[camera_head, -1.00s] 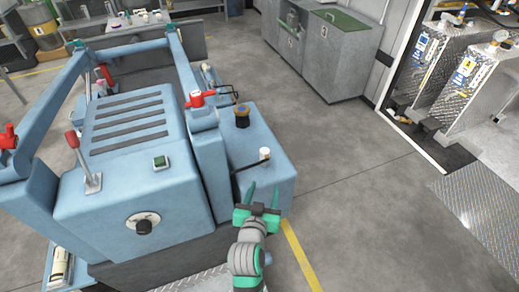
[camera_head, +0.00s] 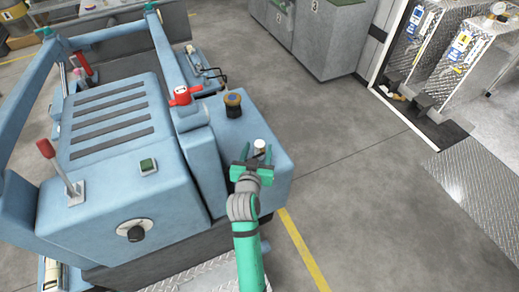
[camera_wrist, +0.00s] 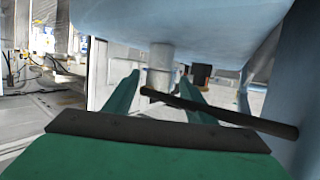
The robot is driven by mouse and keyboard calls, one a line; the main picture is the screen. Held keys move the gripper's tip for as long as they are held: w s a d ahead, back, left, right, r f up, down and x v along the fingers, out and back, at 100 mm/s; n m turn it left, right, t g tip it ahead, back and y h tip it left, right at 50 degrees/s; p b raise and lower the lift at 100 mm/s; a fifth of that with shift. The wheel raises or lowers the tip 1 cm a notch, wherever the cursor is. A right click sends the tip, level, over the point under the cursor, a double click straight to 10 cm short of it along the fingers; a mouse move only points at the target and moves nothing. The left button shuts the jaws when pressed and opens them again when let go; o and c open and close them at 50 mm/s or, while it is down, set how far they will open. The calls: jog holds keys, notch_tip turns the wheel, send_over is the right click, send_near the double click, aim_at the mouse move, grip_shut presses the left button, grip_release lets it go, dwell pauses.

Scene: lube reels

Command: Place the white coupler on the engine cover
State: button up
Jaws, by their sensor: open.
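The small white coupler (camera_head: 260,146) stands on the blue side ledge (camera_head: 280,174) of the machine. My gripper (camera_head: 256,156) is open, with its green fingers reaching toward the coupler. In the wrist view the coupler (camera_wrist: 160,56) appears between the two fingertips, against the blue surface that fills the top of the picture. I cannot tell whether the fingers touch it. The engine cover seems to be the blue housing with dark slots (camera_head: 125,118), to the left of the gripper.
A dark bar (camera_wrist: 215,110) crosses in front of the fingers in the wrist view. A black cap (camera_head: 233,105) and a red valve handle (camera_head: 181,95) stand near the coupler. Open floor lies right.

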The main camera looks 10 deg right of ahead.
jog(key=shift+d+r+x, duration=0.1)
jog(key=shift+x, duration=1.3)
jog(key=shift+d+r+x, duration=0.1)
jog(key=shift+x, duration=1.3)
jog(key=c, duration=1.2)
grip_shut()
jog(key=shift+r, duration=0.1)
